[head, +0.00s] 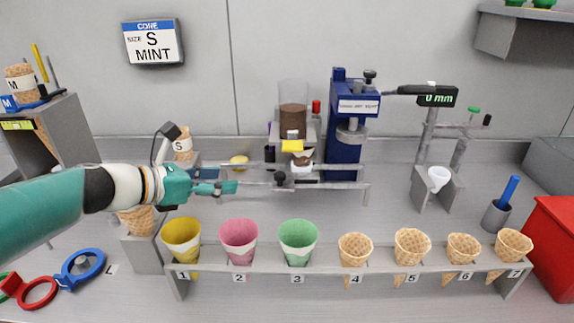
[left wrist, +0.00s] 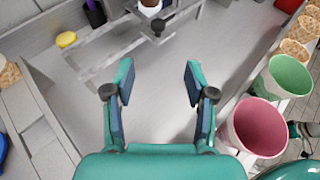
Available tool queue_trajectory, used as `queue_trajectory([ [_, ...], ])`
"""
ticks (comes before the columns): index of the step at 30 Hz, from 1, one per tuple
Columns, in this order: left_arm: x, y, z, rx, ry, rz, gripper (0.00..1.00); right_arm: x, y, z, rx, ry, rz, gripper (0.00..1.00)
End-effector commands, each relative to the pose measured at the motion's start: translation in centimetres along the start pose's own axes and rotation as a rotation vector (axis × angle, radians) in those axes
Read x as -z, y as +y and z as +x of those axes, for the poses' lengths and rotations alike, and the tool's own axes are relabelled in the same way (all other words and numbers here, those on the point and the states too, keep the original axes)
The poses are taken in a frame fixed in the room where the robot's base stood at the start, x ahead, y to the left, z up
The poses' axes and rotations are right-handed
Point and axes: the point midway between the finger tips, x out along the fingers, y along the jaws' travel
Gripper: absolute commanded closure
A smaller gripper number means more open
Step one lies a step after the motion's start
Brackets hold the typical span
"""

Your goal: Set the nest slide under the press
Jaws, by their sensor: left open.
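The nest slide (head: 300,181) sits on the grey rails (head: 345,186), left of the press and below the brown-filled hopper (head: 293,120). A dark knob (head: 280,177) is at its front, and a white cup-like nest with brown in it (head: 302,161) is behind. The knob also shows in the left wrist view (left wrist: 158,26), ahead of the fingers. The blue press (head: 343,150) stands at the rails' right part. My left gripper (head: 234,187) is open and empty, left of the knob and apart from it; its spread fingers show in the left wrist view (left wrist: 158,82).
A front rack (head: 335,273) holds yellow, pink (head: 239,238) and green cones and several waffle cones, close below my left gripper. A yellow round piece (head: 239,161) lies behind it. A display (head: 438,97) reads 0 mm.

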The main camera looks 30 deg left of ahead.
Motion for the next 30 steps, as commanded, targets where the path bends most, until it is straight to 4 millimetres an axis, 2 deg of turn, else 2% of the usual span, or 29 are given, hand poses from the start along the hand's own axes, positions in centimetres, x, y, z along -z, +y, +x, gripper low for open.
queue_trajectory([
  [4,0.2,0.2,0.4,-0.004,0.0,-0.004,0.44,0.0,0.0,0.1,0.0,-0.001,0.0,0.6],
  [8,0.2,0.2,1.9,-0.004,0.001,-0.004,0.44,0.0,0.1,0.1,0.0,-0.001,0.0,0.6],
  [24,0.3,0.3,13.1,-0.004,0.001,-0.004,0.44,0.0,0.4,1.1,0.0,0.0,0.0,0.6],
  [30,0.2,0.3,15.7,-0.006,0.001,-0.003,0.44,0.0,0.4,1.2,0.0,0.0,0.0,0.6],
])
